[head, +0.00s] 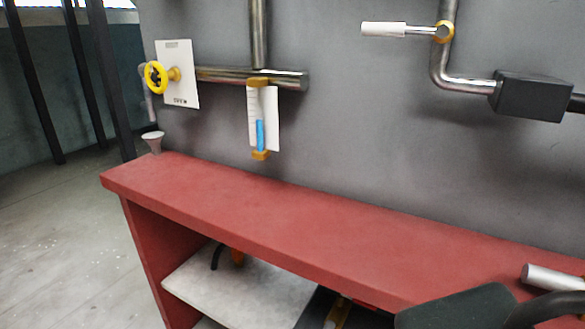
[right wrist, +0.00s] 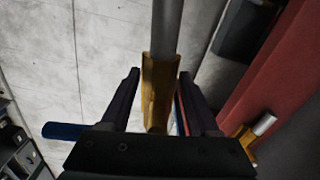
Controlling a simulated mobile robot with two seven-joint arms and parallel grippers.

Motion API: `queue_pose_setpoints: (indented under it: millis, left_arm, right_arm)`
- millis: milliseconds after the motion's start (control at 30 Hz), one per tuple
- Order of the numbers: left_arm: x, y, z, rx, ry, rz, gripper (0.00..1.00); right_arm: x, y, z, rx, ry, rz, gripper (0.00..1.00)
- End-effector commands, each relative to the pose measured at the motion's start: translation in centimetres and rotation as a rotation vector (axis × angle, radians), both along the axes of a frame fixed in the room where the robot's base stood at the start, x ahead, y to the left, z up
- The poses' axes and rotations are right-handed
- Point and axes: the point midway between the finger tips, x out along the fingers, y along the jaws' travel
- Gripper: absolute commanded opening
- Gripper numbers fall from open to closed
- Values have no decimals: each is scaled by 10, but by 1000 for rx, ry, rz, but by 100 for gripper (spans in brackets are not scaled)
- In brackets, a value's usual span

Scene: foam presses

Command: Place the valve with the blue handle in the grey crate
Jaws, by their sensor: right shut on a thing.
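In the right wrist view my right gripper (right wrist: 159,78) is shut on a valve (right wrist: 157,105) with a brass-coloured body and a grey pipe end pointing away from the gripper. A blue handle (right wrist: 62,131) sticks out to the left beyond the left finger and appears to belong to this valve; the part joining them is hidden behind the gripper. The valve is held over the pale floor, beside the red bench. I cannot make out a grey crate for certain in either view. My left gripper does not show in the head view.
The wall carries a yellow handwheel (head: 155,77), a gauge (head: 260,135), a white-handled valve (head: 384,29) and a dark box (head: 532,97).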

Motion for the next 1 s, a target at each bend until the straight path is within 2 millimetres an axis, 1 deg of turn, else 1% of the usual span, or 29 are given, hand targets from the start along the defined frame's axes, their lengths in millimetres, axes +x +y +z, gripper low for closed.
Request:
queue_pose_setpoints:
  millis: [33,133,267,367,467,500,567,800,900,1000]
  left_arm:
    - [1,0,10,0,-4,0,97]
    - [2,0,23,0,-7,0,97]
    - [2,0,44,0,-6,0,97]
    - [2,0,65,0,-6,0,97]
    - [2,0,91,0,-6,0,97]
    - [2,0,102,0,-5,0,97]
    - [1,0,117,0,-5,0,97]
    - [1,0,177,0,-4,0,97]
    - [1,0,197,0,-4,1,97]
    - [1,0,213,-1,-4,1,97]
  right_arm:
    - [4,-2,10,-1,-2,35,0]
    - [12,-5,26,-1,-3,135,0]
    - [25,-11,52,-2,-5,303,0]
    - [39,-17,80,-3,-6,470,0]
    - [56,-24,117,-5,-6,675,0]
    - [63,-27,133,-5,-6,762,0]
    - [73,-30,156,-5,-8,892,0]
    - [110,-43,257,-7,-8,1406,0]
    - [122,-47,295,-7,-7,1591,0]
    - [130,-50,327,-6,-5,1748,0]
